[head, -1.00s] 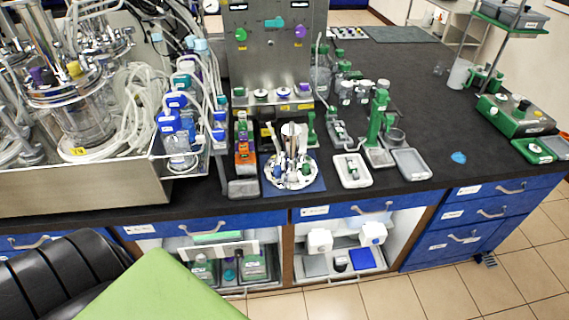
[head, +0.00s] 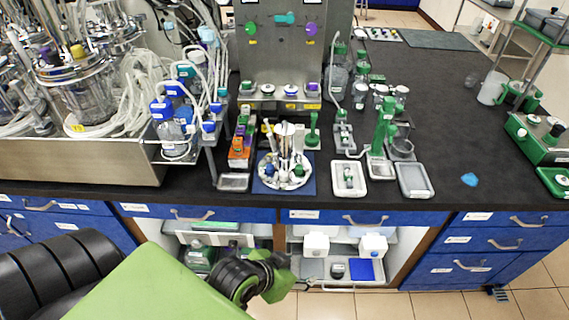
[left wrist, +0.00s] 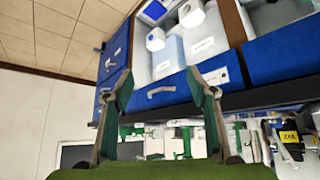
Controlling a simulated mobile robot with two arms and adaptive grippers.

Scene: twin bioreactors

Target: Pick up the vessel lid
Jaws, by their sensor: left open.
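The vessel lid (head: 268,181) is a round, light plate crowded with upright metal ports and tubes. It stands on a blue mat (head: 312,188) near the front edge of the bench in the head view. My left gripper (head: 281,277) is below and in front of the bench edge, apart from the lid. In the left wrist view its two fingers (left wrist: 163,88) are spread with nothing between them, facing the drawers and shelves. I cannot make out the lid in that view. My right gripper is not in view.
The black bench (head: 440,130) has free room at the right, around a small blue piece (head: 469,180). A grey tray (head: 414,180) and a white tray (head: 348,191) lie right of the lid. A steel tray (head: 80,160) with hoses stands left. A metal panel (head: 290,55) rises behind.

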